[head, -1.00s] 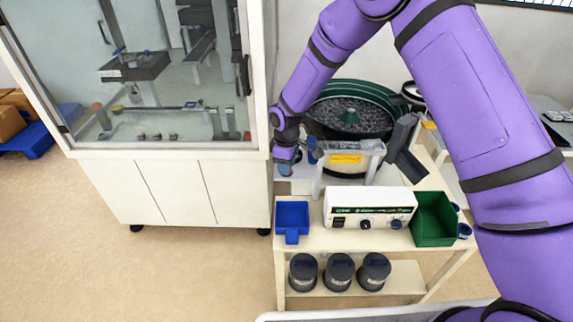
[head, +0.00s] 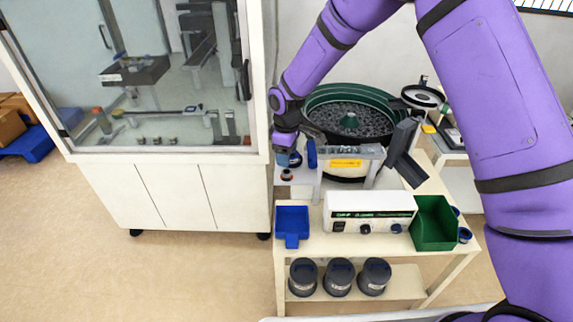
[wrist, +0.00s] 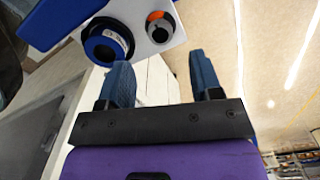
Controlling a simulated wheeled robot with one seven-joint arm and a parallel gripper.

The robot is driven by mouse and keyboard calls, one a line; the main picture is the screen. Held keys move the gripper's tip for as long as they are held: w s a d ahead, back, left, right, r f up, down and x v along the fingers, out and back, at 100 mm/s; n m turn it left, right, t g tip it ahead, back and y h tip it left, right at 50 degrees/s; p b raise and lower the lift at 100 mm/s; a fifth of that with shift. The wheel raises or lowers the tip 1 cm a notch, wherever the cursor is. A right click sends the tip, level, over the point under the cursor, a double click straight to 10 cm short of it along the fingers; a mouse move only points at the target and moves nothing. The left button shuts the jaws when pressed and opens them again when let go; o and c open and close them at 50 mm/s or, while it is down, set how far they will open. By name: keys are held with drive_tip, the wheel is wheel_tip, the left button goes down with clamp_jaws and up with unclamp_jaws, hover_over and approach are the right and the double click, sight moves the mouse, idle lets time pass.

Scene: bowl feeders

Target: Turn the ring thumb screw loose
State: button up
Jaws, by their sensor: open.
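In the wrist view a thick blue ring (wrist: 108,42) with a dark round middle sits on a white plate. It looks like the ring thumb screw, but I cannot be sure. The ring lies beyond the left finger, and the knob beyond the gap; neither is gripped. In the head view my gripper (head: 287,152) hangs at the left end of the feeder, largely hiding this area.
The bowl feeder (head: 352,97) stands behind, with a grey track on its right. A white controller (head: 369,211), blue scoop (head: 292,222) and green bin (head: 433,223) lie on the bench in front. A glazed cabinet (head: 165,185) stands close on the left.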

sight(287, 172)
drive_tip(key=shift+r, duration=2.3)
drive_tip(key=shift+r, duration=0.1)
drive_tip(key=s+d+r+m+t, duration=0.1)
drive_tip(key=s+d+r+m, duration=0.2)
drive_tip(key=s+d+r, duration=0.55)
drive_tip(key=s+d+r+m+t, duration=0.3)
drive_tip(key=d+r, duration=0.6)
drive_tip(key=r, duration=0.7)
drive_tip(key=s+d+r+m, duration=0.1)
drive_tip(key=s+d+m, duration=0.1)
drive_tip(key=s, duration=0.6)
drive_tip(key=s+d+r+m, duration=0.2)
drive_tip(key=s+d+m, duration=0.1)
drive_tip(key=s+d, duration=0.2)
drive_tip(key=s+d+r+m+t, duration=0.1)
drive_tip(key=s+d+m, duration=0.2)
drive_tip(key=s, duration=0.7)
drive_tip(key=shift+s+d+r, duration=0.35)
drive_tip(key=shift+d+r, duration=0.05)
drive_tip(key=shift+d, duration=0.2)
